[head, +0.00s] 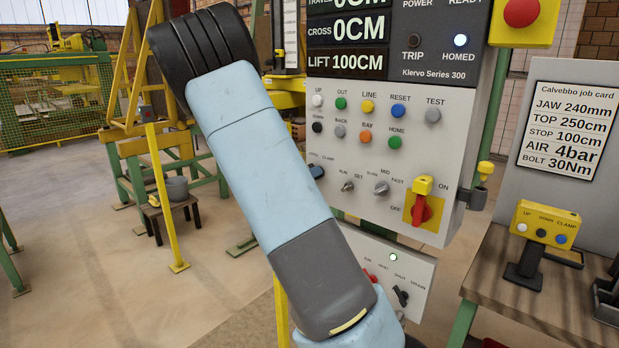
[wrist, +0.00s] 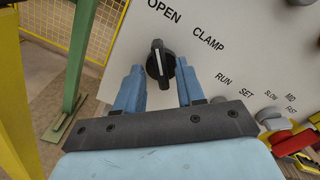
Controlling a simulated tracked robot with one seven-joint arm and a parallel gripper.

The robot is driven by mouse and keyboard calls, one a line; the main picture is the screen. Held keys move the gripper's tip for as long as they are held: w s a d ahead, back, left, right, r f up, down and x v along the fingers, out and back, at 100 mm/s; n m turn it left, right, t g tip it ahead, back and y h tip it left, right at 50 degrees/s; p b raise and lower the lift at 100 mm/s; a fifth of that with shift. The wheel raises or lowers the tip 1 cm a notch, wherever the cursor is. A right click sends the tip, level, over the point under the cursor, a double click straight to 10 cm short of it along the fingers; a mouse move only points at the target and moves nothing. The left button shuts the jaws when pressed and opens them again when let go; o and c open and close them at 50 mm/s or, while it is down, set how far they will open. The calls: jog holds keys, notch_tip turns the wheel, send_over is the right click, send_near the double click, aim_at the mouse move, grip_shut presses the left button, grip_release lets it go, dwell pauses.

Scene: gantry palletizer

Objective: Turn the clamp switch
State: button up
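The clamp switch (wrist: 168,64) is a black rotary knob with a white pointer line, on the pale panel in the wrist view. Its pointer aims up, toward the word OPEN; the word CLAMP is to the upper right. My gripper (wrist: 158,78) is open, with one blue finger on either side of the knob. A small gap shows at the left finger; the right finger is very close, and I cannot tell whether it touches. In the head view my arm covers most of the gripper, and a blue fingertip shows by the OPEN and CLAMP labels, where the knob is hard to make out.
The RUN/SET switch (head: 347,187) and a speed knob (head: 381,188) are to the right on the same panel. A red-and-yellow ON/OFF switch (head: 421,207) is farther right. A lower switch box (head: 405,270) sits below. A yellow button pendant (head: 545,224) stands on the bench.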

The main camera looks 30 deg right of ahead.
jog(key=v, duration=1.3)
jog(key=shift+a, duration=0.4)
jog(key=shift+s+d, duration=0.1)
jog(key=shift+s, duration=0.1)
jog(key=s+d+r+m+g+y, duration=0.25)
jog(key=s+m+g+y, duration=0.5)
jog(key=s+m, duration=0.9)
jog(key=s+a+r+m+t+y, duration=0.7)
jog(key=s+a+r+m+y, duration=0.1)
jog(key=s+m, duration=0.5)
jog(key=shift+s+a+m+y, duration=0.15)
jog(key=shift+a+m+y, duration=0.2)
jog(key=shift+a+y, duration=0.6)
jog(key=shift+o, duration=0.3)
jog(key=shift+s+a, duration=0.15)
jog(key=shift+a, duration=0.05)
